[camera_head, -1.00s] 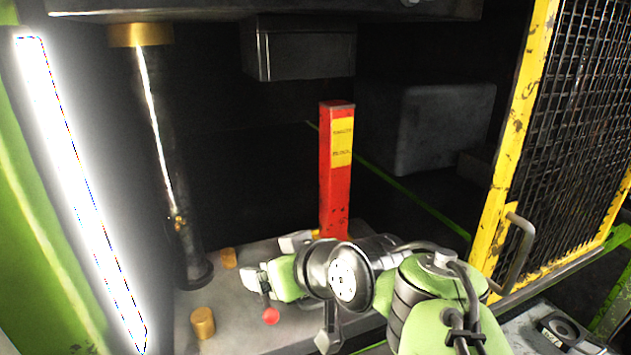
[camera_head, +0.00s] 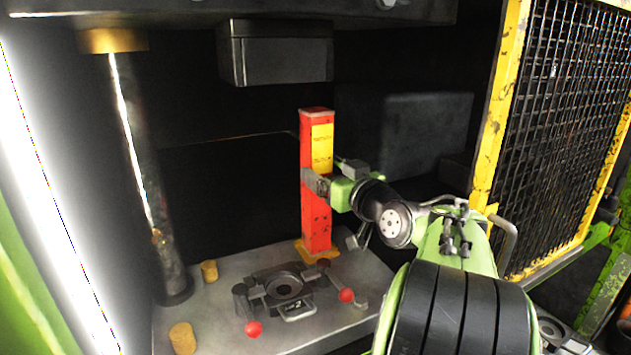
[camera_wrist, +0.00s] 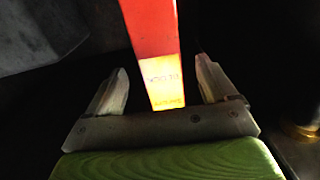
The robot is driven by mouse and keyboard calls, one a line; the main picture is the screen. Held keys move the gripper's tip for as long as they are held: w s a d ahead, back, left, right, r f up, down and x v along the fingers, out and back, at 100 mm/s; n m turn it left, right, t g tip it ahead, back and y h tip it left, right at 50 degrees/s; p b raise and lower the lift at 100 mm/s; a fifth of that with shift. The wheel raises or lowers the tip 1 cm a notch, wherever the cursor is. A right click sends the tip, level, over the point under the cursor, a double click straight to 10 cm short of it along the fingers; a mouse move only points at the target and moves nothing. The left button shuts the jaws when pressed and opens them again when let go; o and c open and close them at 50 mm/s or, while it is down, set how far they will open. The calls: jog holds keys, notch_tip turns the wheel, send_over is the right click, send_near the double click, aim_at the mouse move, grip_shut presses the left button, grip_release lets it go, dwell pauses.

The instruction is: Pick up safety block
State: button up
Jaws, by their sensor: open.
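The safety block (camera_head: 315,218) is a tall red post with a yellow label, upright on a yellow base on the press bed. My gripper (camera_head: 315,183) is at its middle height, just below the label, in the head view. In the wrist view, the red block (camera_wrist: 150,30) with its lit yellow label stands between the two open fingers of my gripper (camera_wrist: 160,90). A dark gap shows on both sides, so neither finger appears to touch it. Part of the block's right side is hidden by my gripper in the head view.
A die fixture (camera_head: 283,287) with red-knobbed levers sits on the press bed (camera_head: 215,335). Two brass-coloured pegs (camera_head: 182,338) stand at left, near a dark column (camera_head: 150,200). The upper ram block (camera_head: 275,50) hangs above. A yellow mesh gate (camera_head: 570,120) stands at right.

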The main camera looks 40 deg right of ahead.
aim_at(322, 168)
jog(key=p+x, duration=0.1)
jog(key=x, duration=0.5)
jog(key=shift+f+p, duration=0.2)
jog(key=shift+p, duration=0.2)
jog(key=shift+s+a, duration=0.1)
jog(key=shift+a, duration=0.05)
jog(key=shift+c, duration=0.9)
grip_shut()
jog(key=shift+r, duration=0.2)
